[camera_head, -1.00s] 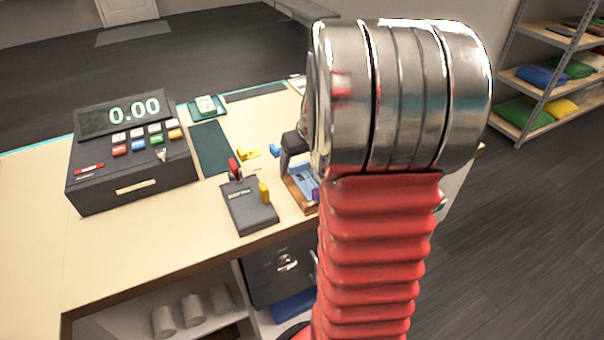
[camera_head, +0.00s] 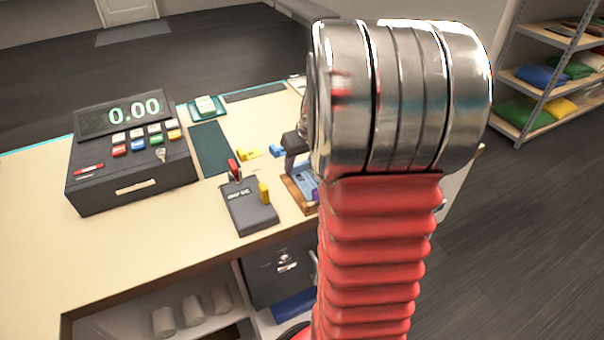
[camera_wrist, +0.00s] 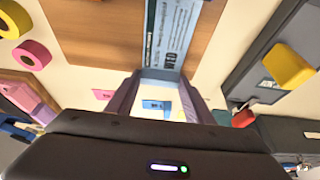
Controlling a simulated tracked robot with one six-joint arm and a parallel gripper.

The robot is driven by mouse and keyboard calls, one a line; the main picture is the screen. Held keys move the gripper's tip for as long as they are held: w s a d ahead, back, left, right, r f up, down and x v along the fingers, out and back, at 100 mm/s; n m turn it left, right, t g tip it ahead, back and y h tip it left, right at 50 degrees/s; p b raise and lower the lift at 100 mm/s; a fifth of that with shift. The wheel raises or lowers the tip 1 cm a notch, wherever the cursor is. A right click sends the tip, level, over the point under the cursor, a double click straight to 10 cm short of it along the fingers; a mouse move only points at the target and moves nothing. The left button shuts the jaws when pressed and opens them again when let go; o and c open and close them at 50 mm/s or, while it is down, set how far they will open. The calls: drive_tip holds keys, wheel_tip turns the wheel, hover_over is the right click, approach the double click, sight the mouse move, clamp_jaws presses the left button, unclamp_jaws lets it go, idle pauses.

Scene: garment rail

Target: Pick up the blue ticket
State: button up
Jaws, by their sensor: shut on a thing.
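The blue ticket (camera_wrist: 172,32) is a pale blue printed strip over a brown wooden board (camera_wrist: 100,35) in the wrist view. My gripper (camera_wrist: 160,76) is at the ticket's lower end, with its two fingers shut on that end. In the head view the blue ticket (camera_head: 304,181) shows partly, beside my arm and over the wooden board (camera_head: 290,192). My arm hides the rest of it. I cannot tell whether the ticket is clear of the board.
A dark device (camera_head: 250,207) with red and yellow parts stands left of the board. A small blue piece (camera_head: 277,150) and a yellow one (camera_head: 249,153) lie behind. A cash register (camera_head: 130,155) stands at left. Pink and yellow rings (camera_wrist: 33,54) lie near the board.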

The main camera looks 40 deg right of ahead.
wheel_tip(320, 180, up, 10)
idle(0.7)
idle(0.5)
drive_tip(key=shift+r, duration=2.55)
drive_tip(key=shift+s, duration=0.1)
